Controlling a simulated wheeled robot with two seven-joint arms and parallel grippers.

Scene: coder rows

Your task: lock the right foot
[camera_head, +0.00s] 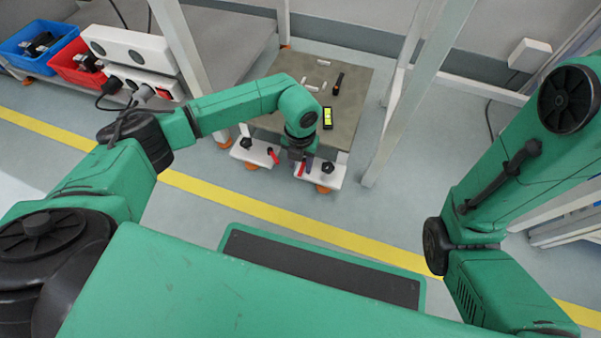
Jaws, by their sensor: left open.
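A cart with a flat grey-brown top (352,78) stands ahead, with two white feet at its near edge. The right foot (335,179) is a white block with a black knob (327,167) on top and a red lever (302,169) at its left side. The left foot (240,154) has a similar black knob (247,143) and red lever (273,154). My left gripper (299,158) is open, pointing down between the two feet, close to the right foot's lever. Whether it touches the lever cannot be told. My right gripper is out of view.
A yellow device (327,116) and a black and orange tool (338,84) lie on the cart top. White frame posts (408,105) stand to its right. Blue (30,36) and red (75,62) bins sit at the upper left. Floor before the feet is clear.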

